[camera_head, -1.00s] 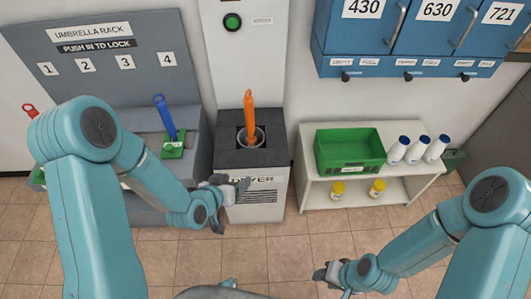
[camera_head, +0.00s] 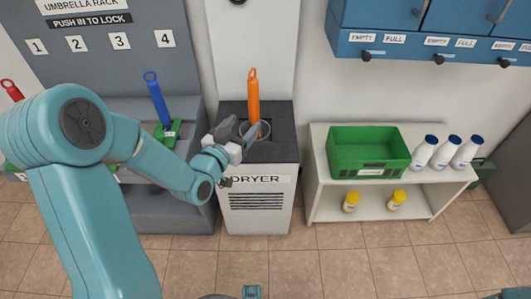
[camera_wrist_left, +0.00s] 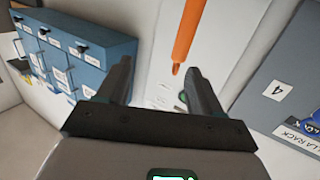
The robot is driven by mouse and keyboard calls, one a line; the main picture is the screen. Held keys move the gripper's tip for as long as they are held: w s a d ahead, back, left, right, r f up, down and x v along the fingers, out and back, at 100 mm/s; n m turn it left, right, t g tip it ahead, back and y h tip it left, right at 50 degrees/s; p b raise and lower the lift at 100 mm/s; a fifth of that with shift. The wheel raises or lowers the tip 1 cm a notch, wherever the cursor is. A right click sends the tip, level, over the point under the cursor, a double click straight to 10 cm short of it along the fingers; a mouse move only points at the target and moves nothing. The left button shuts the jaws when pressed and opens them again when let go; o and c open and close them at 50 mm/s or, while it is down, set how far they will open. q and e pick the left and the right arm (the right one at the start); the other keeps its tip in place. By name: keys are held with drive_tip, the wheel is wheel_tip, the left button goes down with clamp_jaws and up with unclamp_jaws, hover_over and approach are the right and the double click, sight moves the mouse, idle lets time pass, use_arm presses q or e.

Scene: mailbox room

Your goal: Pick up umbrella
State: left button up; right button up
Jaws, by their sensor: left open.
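An orange umbrella (camera_head: 253,100) stands upright in the round opening on top of the dryer (camera_head: 258,180). A blue umbrella (camera_head: 157,100) stands in a green holder on the rack (camera_head: 185,110), and a red umbrella (camera_head: 12,90) shows at the far left. My left gripper (camera_head: 242,132) is open, just in front of the orange umbrella at the dryer's top. In the left wrist view the orange umbrella (camera_wrist_left: 185,38) shows beyond and between the two open fingers (camera_wrist_left: 160,85), not clasped. My right gripper is not in view.
The tiled floor in front is clear.

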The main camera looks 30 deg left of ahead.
sight(251, 100)
use_arm(q)
drive_tip(key=a+f+y+b, duration=0.2)
drive_tip(key=a+f+b, duration=0.1)
drive_tip(key=a+b, duration=0.15)
drive_tip(key=w, duration=0.6)
drive_tip(key=w+b, duration=0.1)
drive_tip(key=w, duration=0.3)
drive_tip(key=shift+a, duration=0.4)
drive_tip(key=w, duration=0.2)
drive_tip(key=w+b, duration=0.1)
drive_tip(key=w, duration=0.1)
drive_tip(key=shift+w+a+r, duration=0.15)
drive_tip(key=shift+a+r, duration=0.05)
drive_tip(key=shift+w+a+r, duration=0.1)
drive_tip(key=shift+w+a, duration=0.05)
drive_tip(key=shift+w, duration=0.25)
clamp_jaws()
